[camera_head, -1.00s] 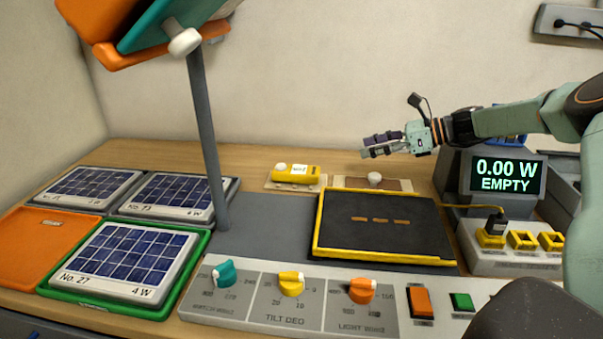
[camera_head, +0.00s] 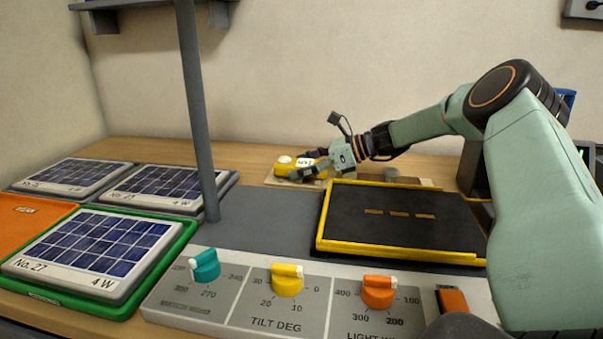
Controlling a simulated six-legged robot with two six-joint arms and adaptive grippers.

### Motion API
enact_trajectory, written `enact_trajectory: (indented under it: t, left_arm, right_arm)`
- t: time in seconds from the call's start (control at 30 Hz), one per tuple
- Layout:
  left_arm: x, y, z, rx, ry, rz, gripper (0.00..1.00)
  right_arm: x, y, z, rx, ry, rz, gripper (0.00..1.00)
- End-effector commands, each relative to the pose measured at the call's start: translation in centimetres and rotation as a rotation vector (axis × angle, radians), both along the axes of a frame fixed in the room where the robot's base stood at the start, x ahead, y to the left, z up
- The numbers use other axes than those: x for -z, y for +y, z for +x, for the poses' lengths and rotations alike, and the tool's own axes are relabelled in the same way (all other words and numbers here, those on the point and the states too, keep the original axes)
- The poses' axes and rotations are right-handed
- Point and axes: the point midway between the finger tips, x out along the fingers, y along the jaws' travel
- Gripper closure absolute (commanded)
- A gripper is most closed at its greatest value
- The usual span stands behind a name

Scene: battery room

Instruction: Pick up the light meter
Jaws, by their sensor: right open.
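The light meter (camera_head: 284,166) is a small yellow device with a white dome and a white label. It lies on a flat light board at the back of the bench, left of centre. My right gripper (camera_head: 312,164) reaches it from the right, with its fingers open around the meter's right end. The fingers hide part of the meter, and I cannot tell whether they touch it. My left gripper is not in view.
A black tray with a yellow rim (camera_head: 330,246) lies in front of my right gripper. A grey post (camera_head: 196,110) rises to the left. Solar panels (camera_head: 98,248) fill the left side. A knob panel (camera_head: 232,300) runs along the front.

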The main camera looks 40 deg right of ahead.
Motion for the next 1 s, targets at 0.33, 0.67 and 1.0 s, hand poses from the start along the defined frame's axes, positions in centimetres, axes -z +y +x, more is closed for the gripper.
enact_trajectory:
  t: [0.33, 0.67, 1.0]
  left_arm:
    - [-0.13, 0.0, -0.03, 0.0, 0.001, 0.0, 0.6]
    - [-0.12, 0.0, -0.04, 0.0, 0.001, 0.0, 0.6]
    - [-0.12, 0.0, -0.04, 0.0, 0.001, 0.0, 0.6]
  right_arm:
    - [-0.14, -0.22, -0.13, 0.002, -0.001, 0.001, 0.36]
    - [-0.12, -0.23, 0.07, -0.001, 0.0, 0.0, 0.64]
    - [-0.17, -0.23, 0.11, -0.001, -0.001, 0.0, 0.81]
